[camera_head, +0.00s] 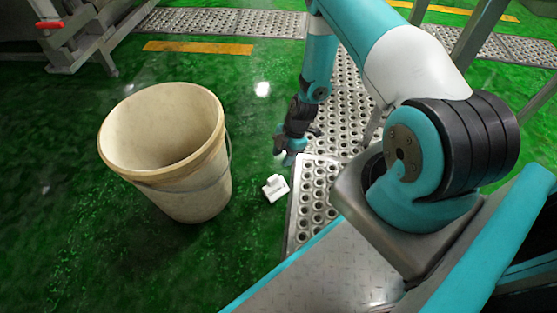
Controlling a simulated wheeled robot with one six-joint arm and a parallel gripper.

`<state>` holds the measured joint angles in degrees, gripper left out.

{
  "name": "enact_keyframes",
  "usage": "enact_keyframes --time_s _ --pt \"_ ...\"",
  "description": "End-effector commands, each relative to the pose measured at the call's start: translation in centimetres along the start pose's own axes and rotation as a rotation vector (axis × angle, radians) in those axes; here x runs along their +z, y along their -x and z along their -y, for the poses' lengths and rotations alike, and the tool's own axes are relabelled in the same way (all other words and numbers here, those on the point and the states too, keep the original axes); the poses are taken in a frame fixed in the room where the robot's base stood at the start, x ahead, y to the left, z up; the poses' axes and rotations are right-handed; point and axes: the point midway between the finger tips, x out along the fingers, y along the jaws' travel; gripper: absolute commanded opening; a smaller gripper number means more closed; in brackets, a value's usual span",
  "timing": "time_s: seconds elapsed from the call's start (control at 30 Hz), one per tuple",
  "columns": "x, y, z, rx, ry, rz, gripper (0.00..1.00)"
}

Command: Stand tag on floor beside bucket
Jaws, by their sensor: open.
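A cream bucket (190,195) stands upright on the green floor at left, its open top showing an empty-looking inside. A small white tag (275,188) with dark marking is on the floor to the right of the bucket, apart from it. I cannot tell for sure whether the tag is upright or leaning. My gripper (284,160) is open, low over the floor just beyond the tag, near the corner of the metal grating. It looks apart from the tag. Its fingers are small and partly hidden by the wrist.
Perforated metal grating (316,190) lies right of the tag, with more grating (230,22) across the back. A metal frame (90,35) stands at the upper left. Yellow floor stripes (198,48) mark the green floor. Floor left and in front of the bucket is clear.

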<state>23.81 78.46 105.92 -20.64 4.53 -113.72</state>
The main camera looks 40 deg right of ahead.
Motion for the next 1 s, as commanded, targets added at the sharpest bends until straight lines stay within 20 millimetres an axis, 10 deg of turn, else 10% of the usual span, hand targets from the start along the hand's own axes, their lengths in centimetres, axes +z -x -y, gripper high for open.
enact_keyframes --time_s 0.27,0.53,0.8,1.0 --pt "-4.1 6.0 -2.9 0.008 -0.081 0.004 0.42" --pt "-18.5 19.2 -3.8 0.004 -0.365 0.005 0.42" --pt "-30.9 29.3 4.7 0.0 -0.653 0.014 0.42" --pt "-35.1 33.4 12.8 0.004 -0.839 0.022 0.42"
